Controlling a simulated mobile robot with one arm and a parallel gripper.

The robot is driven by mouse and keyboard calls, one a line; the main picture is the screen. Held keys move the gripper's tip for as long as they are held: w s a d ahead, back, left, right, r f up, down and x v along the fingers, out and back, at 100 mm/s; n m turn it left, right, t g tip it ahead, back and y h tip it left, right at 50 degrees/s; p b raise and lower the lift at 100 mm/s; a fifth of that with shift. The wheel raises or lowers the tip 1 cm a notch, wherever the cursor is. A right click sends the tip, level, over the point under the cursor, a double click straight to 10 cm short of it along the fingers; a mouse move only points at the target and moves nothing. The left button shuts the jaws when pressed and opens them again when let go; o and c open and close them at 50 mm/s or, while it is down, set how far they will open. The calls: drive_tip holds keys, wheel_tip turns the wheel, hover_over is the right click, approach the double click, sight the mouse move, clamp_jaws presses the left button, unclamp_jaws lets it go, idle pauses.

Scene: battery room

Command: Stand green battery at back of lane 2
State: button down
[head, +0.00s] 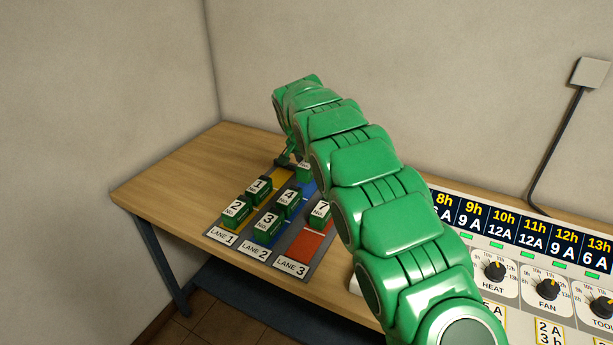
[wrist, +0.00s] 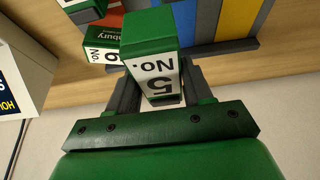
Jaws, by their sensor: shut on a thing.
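My gripper (wrist: 163,88) is shut on a green battery labelled No. 5 (wrist: 160,70), with a finger on each side of it. In the head view, my gripper (head: 287,160) is over the back of the lane board, mostly hidden by my arm. A green block (head: 304,173) shows there at the back of blue lane 2 (head: 308,187); it looks like the held battery. I cannot tell whether it touches the board. Batteries No. 3 (head: 268,224) and No. 4 (head: 288,204) stand in lane 2, towards the front.
Batteries No. 1 (head: 259,191) and No. 2 (head: 236,212) stand in lane 1, No. 7 (head: 320,214) in lane 3. A No. 6 battery (wrist: 104,56) is left of the held one in the wrist view. A control panel (head: 525,270) stands right; the table's left side is clear.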

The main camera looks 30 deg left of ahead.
drive_tip(key=shift+w+a+f, duration=0.5)
drive_tip(key=shift+w+f, duration=0.15)
drive_tip(key=shift+f, duration=0.3)
drive_tip(key=shift+w+a+f, duration=0.55)
drive_tip(key=shift+w+f, duration=0.15)
drive_tip(key=shift+f, duration=0.25)
drive_tip(key=shift+w+a+f, duration=0.5)
drive_tip(key=shift+w+f, duration=0.15)
drive_tip(key=shift+f, duration=0.3)
drive_tip(key=shift+f, duration=0.1)
drive_tip(key=shift+w+a+f, duration=0.1)
drive_tip(key=shift+w+f, duration=0.05)
drive_tip(key=shift+w, duration=0.05)
drive_tip(key=shift+f, duration=1.6)
drive_tip(key=shift+f, duration=0.1)
drive_tip(key=shift+c, duration=2.3)
unclamp_jaws()
